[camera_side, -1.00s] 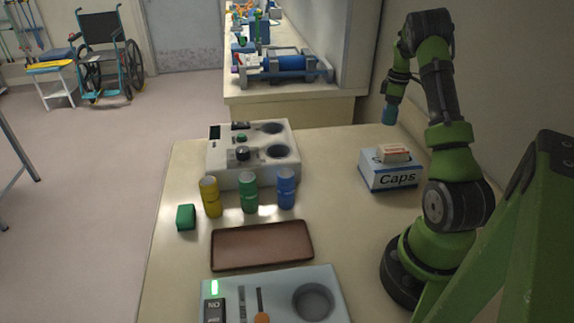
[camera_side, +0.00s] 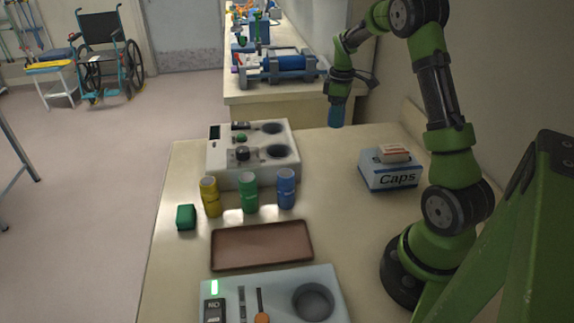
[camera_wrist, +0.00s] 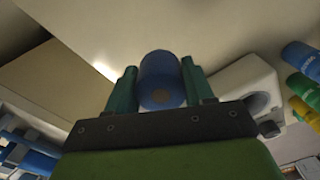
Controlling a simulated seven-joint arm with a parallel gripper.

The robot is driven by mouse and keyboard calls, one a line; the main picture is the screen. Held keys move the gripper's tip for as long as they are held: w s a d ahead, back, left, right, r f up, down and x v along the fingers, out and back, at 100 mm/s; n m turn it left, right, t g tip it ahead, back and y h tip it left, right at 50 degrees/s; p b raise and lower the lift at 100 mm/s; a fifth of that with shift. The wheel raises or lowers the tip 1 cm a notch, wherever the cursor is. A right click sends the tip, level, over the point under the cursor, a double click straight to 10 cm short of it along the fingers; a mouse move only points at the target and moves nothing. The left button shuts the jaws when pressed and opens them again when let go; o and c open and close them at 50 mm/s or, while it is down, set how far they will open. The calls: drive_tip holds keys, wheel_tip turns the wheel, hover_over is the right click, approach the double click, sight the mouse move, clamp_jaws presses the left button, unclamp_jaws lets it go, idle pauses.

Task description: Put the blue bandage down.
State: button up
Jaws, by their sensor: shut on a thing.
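The blue bandage (camera_side: 336,115) is a small blue cylinder held upright below my gripper (camera_side: 339,98), above the far right part of the table. In the wrist view, the blue bandage (camera_wrist: 161,72) sits between the two green fingers of my gripper (camera_wrist: 162,90), with its round end facing the camera. My gripper is shut on it. It hangs clear of the other things on the table.
A white device (camera_side: 222,158) with two round wells stands left of the bandage. Yellow (camera_side: 211,198), green (camera_side: 248,194) and blue (camera_side: 286,190) cylinders stand before it. Nearer are a brown tray (camera_side: 262,262) and a light panel (camera_side: 280,290). A Caps box (camera_side: 392,180) stands at right.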

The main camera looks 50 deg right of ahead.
sight(334, 153)
drive_tip(key=shift+s+a+f, duration=0.15)
drive_tip(key=shift+s+a, duration=0.05)
drive_tip(key=shift+a, duration=0.15)
wheel_tip(334, 153, down, 9)
drive_tip(key=shift+f, duration=0.1)
drive_tip(key=o, duration=1)
drive_tip(key=shift+o, duration=0.2)
